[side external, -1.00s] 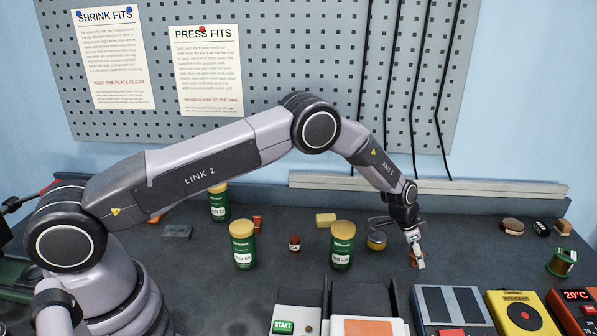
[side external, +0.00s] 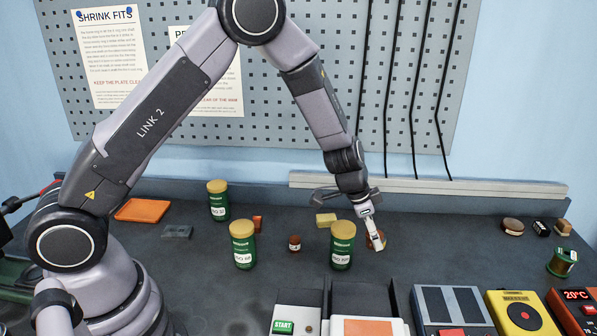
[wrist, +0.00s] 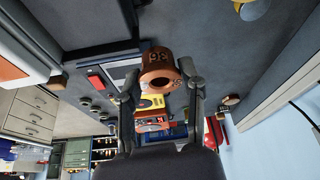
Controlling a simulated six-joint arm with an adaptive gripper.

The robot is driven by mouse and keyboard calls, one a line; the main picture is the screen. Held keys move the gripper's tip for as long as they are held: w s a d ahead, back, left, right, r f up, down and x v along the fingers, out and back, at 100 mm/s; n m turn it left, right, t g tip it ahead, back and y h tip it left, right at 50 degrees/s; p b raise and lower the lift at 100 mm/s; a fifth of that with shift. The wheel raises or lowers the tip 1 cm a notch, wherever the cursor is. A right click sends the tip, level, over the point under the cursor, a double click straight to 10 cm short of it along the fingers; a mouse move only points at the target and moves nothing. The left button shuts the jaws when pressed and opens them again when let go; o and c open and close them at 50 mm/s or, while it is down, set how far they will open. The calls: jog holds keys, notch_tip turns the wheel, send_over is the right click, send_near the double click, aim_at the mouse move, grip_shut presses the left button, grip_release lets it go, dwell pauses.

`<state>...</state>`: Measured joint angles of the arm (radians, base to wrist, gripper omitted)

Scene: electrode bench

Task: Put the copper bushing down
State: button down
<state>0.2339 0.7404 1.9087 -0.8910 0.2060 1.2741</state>
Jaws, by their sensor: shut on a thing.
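The copper bushing (wrist: 155,62), a short orange-brown ring with "36" on its side, sits between the fingertips of my gripper (wrist: 162,88) in the wrist view. In the side view my gripper (side external: 376,241) points down, just right of a green jar with a yellow lid (side external: 342,245). Some copper colour of the bushing (side external: 383,239) shows beside the finger. I cannot tell from this angle how far the bushing is above the bench.
More green jars (side external: 242,245) and a small brown jar (side external: 295,244) stand to the left. A yellow block (side external: 326,220) lies behind. Devices, including a yellow one (side external: 519,313), line the front right. Bench between gripper and wire spool (side external: 562,262) is largely clear.

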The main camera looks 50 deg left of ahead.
jog(key=r, duration=0.4)
jog(key=shift+a+r, duration=0.1)
jog(key=shift+a, duration=0.3)
jog(key=s+a+n, duration=0.1)
jog(key=s+a, duration=0.4)
jog(key=a, duration=0.8)
jog(key=s+a+n, duration=0.1)
jog(key=s+a, duration=0.4)
jog(key=a, duration=0.8)
send_over(297, 221)
jog(key=s, duration=0.1)
jog(key=shift+y, duration=0.3)
jog(key=f, duration=1.5)
jog(key=shift+s+a, duration=0.2)
jog(key=shift+a, duration=0.05)
jog(key=shift+w+f, duration=0.1)
jog(key=shift+f, duration=1.55)
jog(key=shift+f, duration=0.1)
